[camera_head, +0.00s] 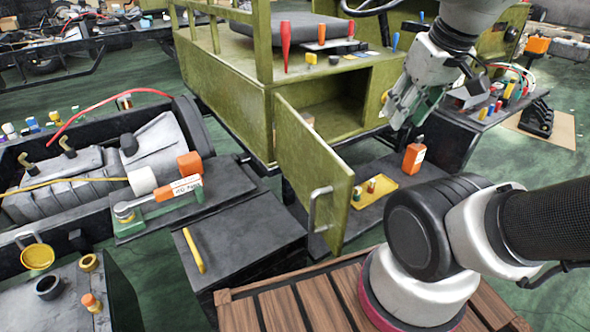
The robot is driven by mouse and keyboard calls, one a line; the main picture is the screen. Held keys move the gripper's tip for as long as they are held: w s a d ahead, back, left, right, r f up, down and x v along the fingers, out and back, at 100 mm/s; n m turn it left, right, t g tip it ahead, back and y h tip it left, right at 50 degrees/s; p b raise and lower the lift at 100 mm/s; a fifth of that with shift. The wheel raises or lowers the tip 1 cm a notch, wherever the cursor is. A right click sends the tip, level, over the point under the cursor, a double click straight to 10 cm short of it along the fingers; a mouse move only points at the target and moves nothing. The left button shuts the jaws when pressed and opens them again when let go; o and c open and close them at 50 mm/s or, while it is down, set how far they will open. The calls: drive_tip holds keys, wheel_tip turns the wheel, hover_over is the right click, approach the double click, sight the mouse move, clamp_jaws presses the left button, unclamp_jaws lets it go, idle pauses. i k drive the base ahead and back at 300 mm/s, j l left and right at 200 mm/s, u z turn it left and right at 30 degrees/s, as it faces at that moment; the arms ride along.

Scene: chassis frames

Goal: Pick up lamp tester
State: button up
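No object in view is clearly marked as the lamp tester, and I cannot tell which one it is. Small tool-like things include a red pointed tool (285,46) and a blue-handled one (395,41) upright on the olive chassis, and a yellow stick (194,250) lying on a dark box top. An orange bottle-like item (414,156) stands on a low dark shelf. My gripper (403,112) hangs at the right of the olive cabinet, pointing down, above and behind the orange item. Nothing is clearly held; its finger gap is hard to make out.
The olive cabinet door (312,170) stands open toward me. A yellow tray (374,190) with small parts lies on the low shelf. An engine block (105,165) with a red hose fills the left. A dark bench (470,118) with wires is at right.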

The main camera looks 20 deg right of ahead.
sight(414, 156)
drive_tip(key=l+u, duration=0.4)
drive_tip(key=l, duration=0.5)
drive_tip(key=l+u, duration=0.4)
drive_tip(key=l, duration=0.45)
drive_tip(key=l+z, duration=0.1)
drive_tip(key=l, duration=0.35)
drive_tip(key=i+l+z, duration=0.15)
drive_tip(key=l, duration=0.3)
drive_tip(key=l+z, duration=0.25)
drive_tip(key=z, duration=0.2)
